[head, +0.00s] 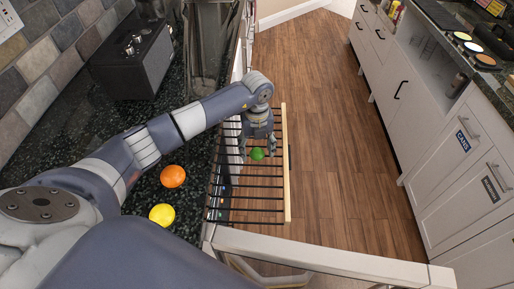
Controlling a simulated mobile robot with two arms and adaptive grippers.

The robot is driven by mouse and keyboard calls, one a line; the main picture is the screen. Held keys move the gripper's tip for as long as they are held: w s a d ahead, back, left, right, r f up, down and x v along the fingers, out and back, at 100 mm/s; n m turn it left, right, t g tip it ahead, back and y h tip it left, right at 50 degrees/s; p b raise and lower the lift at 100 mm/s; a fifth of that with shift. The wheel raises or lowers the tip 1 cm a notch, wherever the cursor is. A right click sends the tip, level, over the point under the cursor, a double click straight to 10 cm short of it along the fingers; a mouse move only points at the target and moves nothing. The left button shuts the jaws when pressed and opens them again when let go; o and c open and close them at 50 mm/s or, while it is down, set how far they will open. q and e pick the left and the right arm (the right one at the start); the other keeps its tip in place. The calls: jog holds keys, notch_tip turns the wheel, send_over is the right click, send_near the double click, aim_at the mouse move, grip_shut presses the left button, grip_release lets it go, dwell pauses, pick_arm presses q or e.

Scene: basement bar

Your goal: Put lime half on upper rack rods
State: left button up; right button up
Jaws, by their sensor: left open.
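The green lime half (257,153) is on the dark rods of the upper rack (250,198), near the rack's middle. My left gripper (257,147) is just above the lime half, pointing down, with its fingers apart. I cannot tell from this view whether the fingers touch the lime. The rack is pulled out over the floor and has a light wooden front edge. My right gripper is not in the head view.
An orange (173,176) and a yellow lemon (161,214) sit on the dark counter (140,200) at the left. A black box-shaped appliance (135,62) stands further back. White cabinets (430,125) line the right side, with clear wooden floor (320,110) between.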

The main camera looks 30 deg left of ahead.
aim_at(257, 150)
pick_arm(q)
notch_tip(257, 150, up, 12)
jog(key=b, duration=0.1)
jog(key=shift+r, duration=0.2)
dwell(0.6)
